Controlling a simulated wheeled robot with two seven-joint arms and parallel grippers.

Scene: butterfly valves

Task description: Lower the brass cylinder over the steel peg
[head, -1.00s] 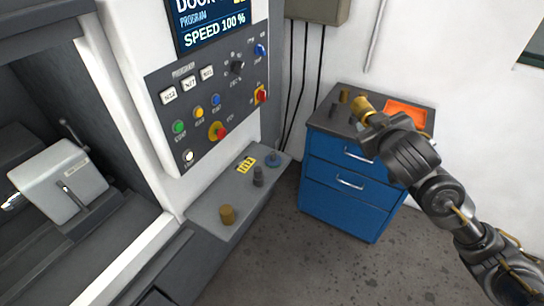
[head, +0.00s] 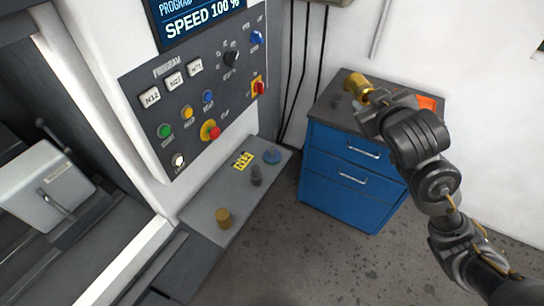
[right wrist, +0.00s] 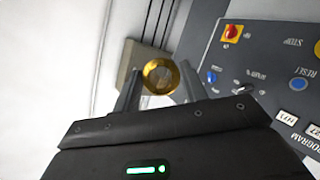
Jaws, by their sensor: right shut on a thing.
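My right gripper (head: 368,104) is shut on a brass cylinder (head: 357,83) and holds it tilted, in line with the cabinet top in the head view. The right wrist view shows the round end of the cylinder (right wrist: 159,74) between the two fingertips (right wrist: 160,88). My left gripper is out of view.
The control panel (head: 205,100) rises behind the ledge. Open floor lies between ledge and cabinet.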

